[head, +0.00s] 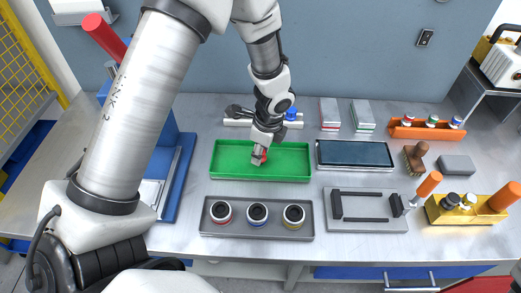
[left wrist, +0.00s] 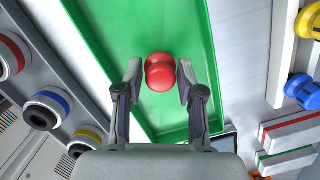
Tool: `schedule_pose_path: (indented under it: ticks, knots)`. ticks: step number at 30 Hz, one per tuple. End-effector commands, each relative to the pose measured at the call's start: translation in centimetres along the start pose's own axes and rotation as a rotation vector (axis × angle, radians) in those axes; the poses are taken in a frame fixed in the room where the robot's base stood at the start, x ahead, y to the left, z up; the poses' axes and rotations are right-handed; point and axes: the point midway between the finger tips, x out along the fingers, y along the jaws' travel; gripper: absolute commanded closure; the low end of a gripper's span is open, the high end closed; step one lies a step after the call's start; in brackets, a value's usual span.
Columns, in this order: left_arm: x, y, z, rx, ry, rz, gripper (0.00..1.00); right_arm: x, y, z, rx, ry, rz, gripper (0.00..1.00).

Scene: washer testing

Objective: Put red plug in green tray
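The green tray (head: 290,176) lies in the middle of the table. The red plug (head: 265,156) shows between the fingers, low over the tray floor. In the left wrist view, the red plug (left wrist: 160,73) sits centred between the two fingertips of the left gripper (left wrist: 160,80), with a pad close against each side and green floor behind it. Whether the plug touches the floor is hard to tell. My right gripper is out of view.
A blue plug (head: 291,114) stands on a white rack behind the tray. A grey holder (head: 237,228) with three ringed sockets is in front. A dark-screened tablet (head: 354,154) lies right of the tray, and a grey fixture (head: 366,211) is nearer the front.

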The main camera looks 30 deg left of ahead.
Motion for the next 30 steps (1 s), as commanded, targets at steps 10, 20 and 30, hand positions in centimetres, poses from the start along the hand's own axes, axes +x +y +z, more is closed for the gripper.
schedule_pose_path:
  ticks: [10,20,30]
  knots:
    - [-0.2,0.0,0.0,0.0,0.0,0.0,0.41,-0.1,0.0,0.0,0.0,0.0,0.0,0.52]
    - [-6.4,-0.2,0.1,-0.002,-0.001,-0.006,0.41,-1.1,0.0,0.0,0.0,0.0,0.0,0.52]
    - [-12.3,-0.1,0.0,0.0,-0.001,0.001,0.41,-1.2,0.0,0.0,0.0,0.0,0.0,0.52]
